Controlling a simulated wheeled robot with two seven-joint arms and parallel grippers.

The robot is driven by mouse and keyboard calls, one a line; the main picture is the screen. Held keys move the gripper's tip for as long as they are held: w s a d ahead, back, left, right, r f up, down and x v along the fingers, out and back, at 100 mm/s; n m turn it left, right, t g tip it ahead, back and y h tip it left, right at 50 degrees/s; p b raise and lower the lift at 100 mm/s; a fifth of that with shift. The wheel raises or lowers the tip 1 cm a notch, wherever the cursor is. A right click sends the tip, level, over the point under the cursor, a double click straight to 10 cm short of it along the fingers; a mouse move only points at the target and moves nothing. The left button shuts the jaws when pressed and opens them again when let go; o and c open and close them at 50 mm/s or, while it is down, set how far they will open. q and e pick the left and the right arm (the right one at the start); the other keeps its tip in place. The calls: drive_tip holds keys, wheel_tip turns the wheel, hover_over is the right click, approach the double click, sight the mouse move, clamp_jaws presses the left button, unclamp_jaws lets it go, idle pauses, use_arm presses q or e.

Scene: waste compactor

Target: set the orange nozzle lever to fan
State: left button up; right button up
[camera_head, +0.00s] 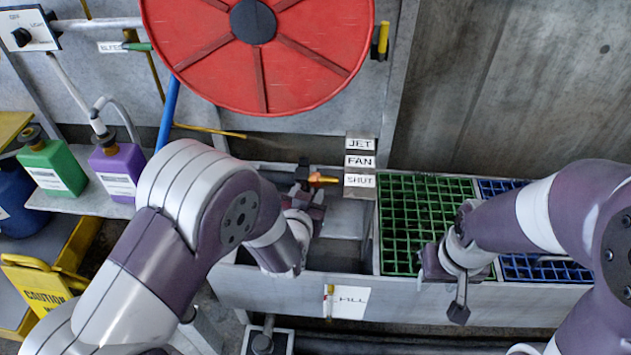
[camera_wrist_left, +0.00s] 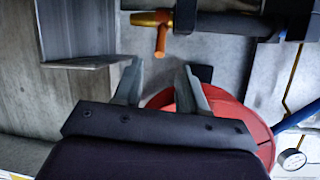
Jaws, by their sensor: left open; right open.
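The orange nozzle lever (camera_head: 325,179) sits on a dark nozzle (camera_head: 303,172) above the trough. Its tip points right, level with the SHUT label (camera_head: 360,181); the FAN label (camera_head: 360,161) and the JET label (camera_head: 360,144) are above that. My left gripper (camera_head: 311,196) is open and empty, just below the lever. In the left wrist view, the lever (camera_wrist_left: 161,40) hangs from the nozzle just beyond the gap between the open fingers (camera_wrist_left: 162,68), apart from them. My right gripper (camera_head: 446,272) is open and empty over the front edge of the green grate.
A red hose reel (camera_head: 215,60) is on the wall above. The green grate (camera_head: 415,205) and a blue grate (camera_head: 550,268) lie to the right in the trough. Green (camera_head: 52,168) and purple (camera_head: 118,170) bottles stand on a shelf at left. A yellow caution sign (camera_head: 38,290) is lower left.

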sight(314, 178)
use_arm(q)
drive_tip(key=b+x, duration=0.2)
drive_tip(key=x, duration=0.7)
drive_tip(key=shift+f, duration=0.15)
clamp_jaws()
